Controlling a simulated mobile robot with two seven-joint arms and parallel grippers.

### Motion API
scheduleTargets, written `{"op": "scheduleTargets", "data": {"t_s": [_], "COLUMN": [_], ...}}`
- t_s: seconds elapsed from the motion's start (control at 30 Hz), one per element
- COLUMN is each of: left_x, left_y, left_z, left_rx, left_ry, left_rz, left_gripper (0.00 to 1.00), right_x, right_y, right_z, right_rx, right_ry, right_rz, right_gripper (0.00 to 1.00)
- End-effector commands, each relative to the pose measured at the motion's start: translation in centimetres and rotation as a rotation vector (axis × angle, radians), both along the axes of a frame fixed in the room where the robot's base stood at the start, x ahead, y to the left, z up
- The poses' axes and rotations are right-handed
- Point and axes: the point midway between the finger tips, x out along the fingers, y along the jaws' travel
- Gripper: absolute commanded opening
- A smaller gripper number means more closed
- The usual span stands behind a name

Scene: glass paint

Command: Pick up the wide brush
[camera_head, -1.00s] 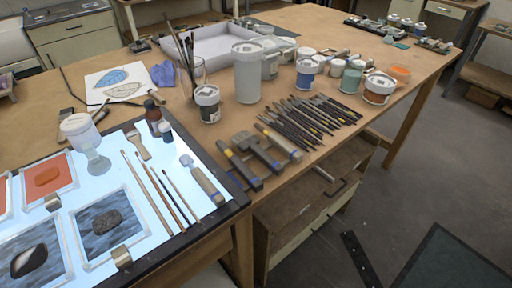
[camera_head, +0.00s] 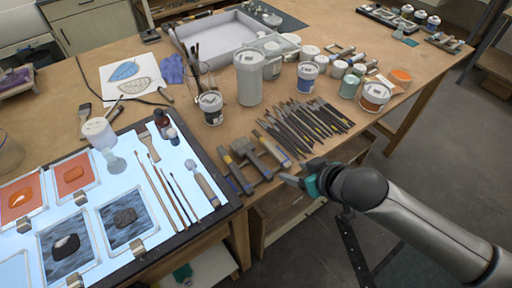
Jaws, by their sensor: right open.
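Several wide, flat tools that look like wide brushes lie side by side at the table's front edge, including one with a dark handle and broad grey head (camera_head: 250,156). I cannot tell which is the task's wide brush. My right gripper (camera_head: 297,181) is open, at the table's front edge just right of the row of wide brushes. It appears empty, and its fingers are small and partly hard to make out. My left gripper is not in view.
A dense row of thin dark tools (camera_head: 312,120) lies just beyond my right gripper. Jars and a tall white container (camera_head: 249,80) stand behind. The light panel (camera_head: 195,150) holds thin brushes and framed glass pieces. Floor lies beyond the table's front edge.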

Motion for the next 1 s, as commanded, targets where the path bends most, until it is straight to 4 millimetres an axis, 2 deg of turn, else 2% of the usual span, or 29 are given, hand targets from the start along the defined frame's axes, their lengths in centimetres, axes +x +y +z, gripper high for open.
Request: {"op": "scheduleTargets", "data": {"t_s": [0.03, 0.1, 0.2, 0.27, 0.37, 0.8, 1.0], "left_x": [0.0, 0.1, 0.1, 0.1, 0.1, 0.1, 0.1], "left_y": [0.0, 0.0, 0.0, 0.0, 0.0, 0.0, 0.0], "left_z": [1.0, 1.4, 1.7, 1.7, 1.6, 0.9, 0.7], "left_rx": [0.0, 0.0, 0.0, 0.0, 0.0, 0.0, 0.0], "left_ry": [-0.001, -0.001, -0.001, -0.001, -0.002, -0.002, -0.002], "left_rz": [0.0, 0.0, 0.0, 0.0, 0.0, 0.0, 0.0], "left_gripper": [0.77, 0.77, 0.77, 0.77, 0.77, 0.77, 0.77], "right_x": [-0.7, -1.5, -2.3, -2.5, -2.1, 1.8, 2.9], "right_y": [0.5, 1.1, 1.6, 1.8, 2.2, 5.1, 5.9], "right_z": [2.3, 3.8, 5.1, 5.2, 4.7, -0.2, -1.5], "right_rx": [0.001, 0.006, 0.01, 0.011, 0.013, 0.012, 0.012], "right_ry": [-0.005, -0.001, 0.002, 0.006, 0.006, 0.004, 0.004], "right_rz": [0.028, 0.052, 0.073, 0.078, 0.079, 0.08, 0.08], "right_gripper": [0.62, 0.62, 0.62, 0.62, 0.62, 0.62, 0.62]}}
